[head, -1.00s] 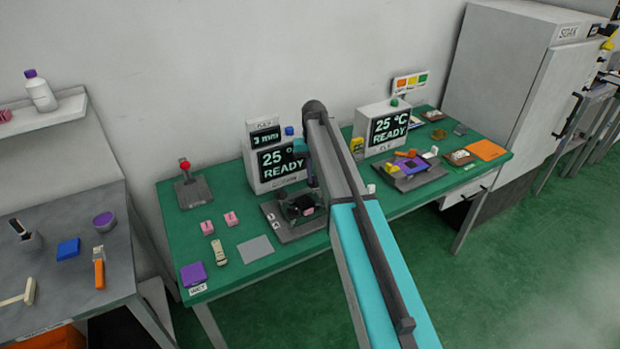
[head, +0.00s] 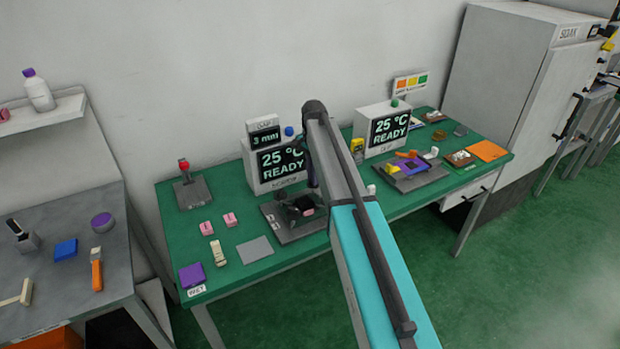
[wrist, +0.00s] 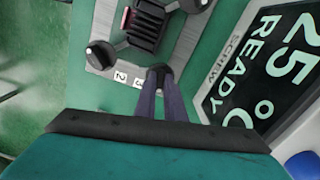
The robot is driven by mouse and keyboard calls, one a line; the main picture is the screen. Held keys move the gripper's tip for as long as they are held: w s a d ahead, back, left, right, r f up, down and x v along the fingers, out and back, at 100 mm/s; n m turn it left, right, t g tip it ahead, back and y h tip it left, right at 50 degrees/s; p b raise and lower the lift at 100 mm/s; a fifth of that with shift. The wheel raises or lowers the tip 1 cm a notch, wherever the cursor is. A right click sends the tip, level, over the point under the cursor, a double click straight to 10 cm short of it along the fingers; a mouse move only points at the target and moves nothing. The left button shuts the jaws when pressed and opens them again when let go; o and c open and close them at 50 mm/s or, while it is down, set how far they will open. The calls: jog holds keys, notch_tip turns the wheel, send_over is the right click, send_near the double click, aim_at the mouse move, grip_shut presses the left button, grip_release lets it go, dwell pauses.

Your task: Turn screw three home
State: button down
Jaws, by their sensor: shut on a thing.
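The grey fixture plate (head: 284,231) lies on the green bench, with a dark ribbed block (wrist: 146,24) and black screw knobs on it. In the wrist view the knob beside the label 3, screw three (wrist: 158,71), sits at the plate's edge. My gripper (wrist: 161,88) is shut on that knob, its two long fingers reaching down to it and covering part of it. The knob by label 2 (wrist: 99,55) stands apart from my fingers. Another knob (wrist: 195,4) shows at the top edge. In the head view my arm hides most of the gripper.
A screen reading 25 °C READY (head: 277,163) stands close behind the plate; it also fills the right of the wrist view (wrist: 270,70). Pink blocks (head: 206,228), a grey square (head: 255,250) and a lever (head: 188,183) lie left. A second station (head: 410,175) is on the right.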

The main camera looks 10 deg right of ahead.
jog(key=m, duration=0.6)
jog(key=shift+s+d+f, duration=0.1)
jog(key=shift+s, duration=0.1)
jog(key=m, duration=0.5)
jog(key=shift+m+b, duration=0.3)
jog(key=c, duration=1.8)
grip_release()
jog(key=shift+c, duration=0.2)
jog(key=shift+w+r, duration=0.1)
jog(key=shift+r, duration=0.2)
